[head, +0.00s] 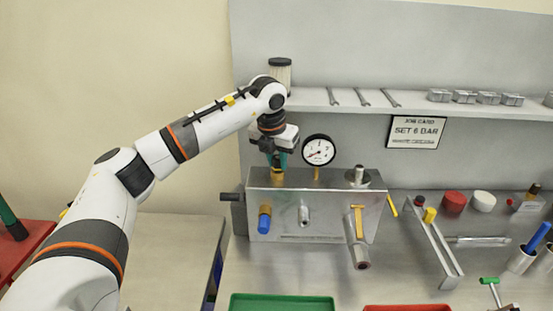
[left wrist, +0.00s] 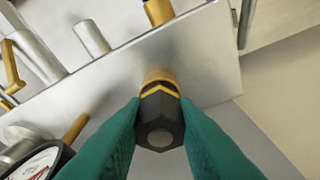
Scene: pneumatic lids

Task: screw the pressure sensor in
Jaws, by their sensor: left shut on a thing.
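The pressure sensor is a dark hex body with a yellow ring in the left wrist view (left wrist: 160,122). My left gripper (head: 279,160) has its green fingers shut on it, one on each side, also in the left wrist view (left wrist: 160,130). A brass part (head: 277,179) lies below the fingers at the left end of the top of the metal manifold block (head: 325,192). The sensor looks upright over it. The thread is hidden, so I cannot tell how deep it sits. My right gripper is out of view.
A pressure gauge (head: 318,150) stands just right of my left gripper. A blue-tipped fitting (head: 264,219) and a yellow-handled valve (head: 358,222) are on the block's front. A shelf (head: 410,105) with tools runs behind. A green tray (head: 282,303) lies in front.

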